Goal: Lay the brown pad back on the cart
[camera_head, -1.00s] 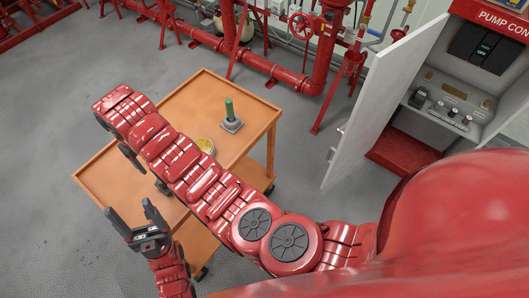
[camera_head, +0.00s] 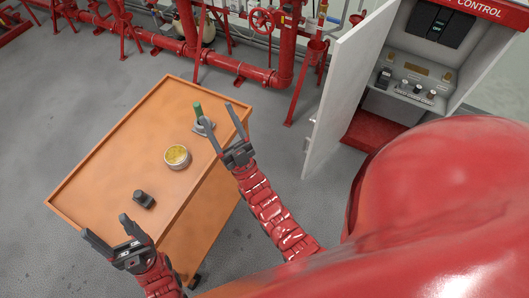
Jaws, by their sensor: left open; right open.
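The orange cart (camera_head: 105,165) stands in the middle left of the head view. I cannot make out a brown pad on it or elsewhere. On its top are a round tin with yellow contents (camera_head: 177,156), a small black object (camera_head: 143,199) and a green-handled tool on a grey base (camera_head: 199,110). My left gripper (camera_head: 107,230) is open and empty at the cart's near left edge. My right gripper (camera_head: 220,114) is open and empty at the cart's right edge, close beside the green-handled tool and partly in front of the cart's edge.
The white cabinet door (camera_head: 345,95) stands open at the right, with the pump control panel (camera_head: 415,85) behind it. Red pipes (camera_head: 235,65) run along the back. The far left part of the cart top is bare. Grey floor (camera_head: 45,130) is free left of the cart.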

